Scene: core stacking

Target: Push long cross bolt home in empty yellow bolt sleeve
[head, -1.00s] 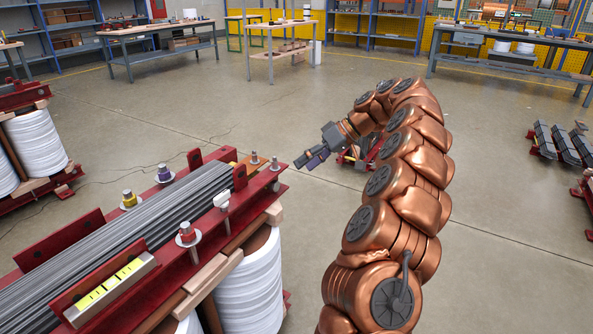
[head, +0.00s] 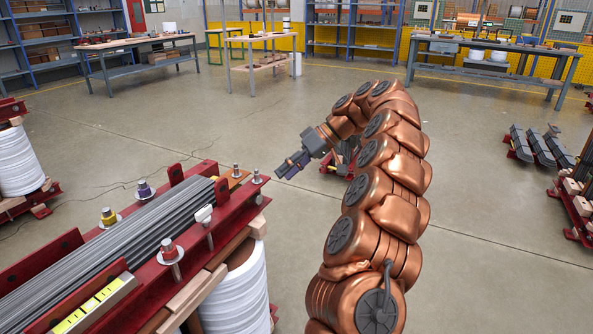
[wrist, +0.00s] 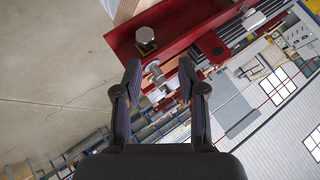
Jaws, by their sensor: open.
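The long core lies at lower left in the head view, in a red clamp frame (head: 150,292). A yellow sleeve (head: 109,217) on its far side has a grey bolt head on top. I cannot tell how deep that bolt sits, or pick out an empty yellow sleeve. My gripper (head: 284,170) is open and empty, just right of the frame's far end. In the wrist view my gripper (wrist: 159,78) has its fingers spread. A grey bolt (wrist: 155,73) shows between and beyond them, with no clear contact. A large hex-headed bolt (wrist: 146,38) stands above on the red beam.
A purple-sleeved bolt (head: 144,190), a red-sleeved bolt (head: 170,251) and a white piece (head: 204,214) stand on the frame. Two thin bolts stand at its far end, one being here (head: 257,177). White coils (head: 240,288) are underneath. Open floor lies beyond my arm.

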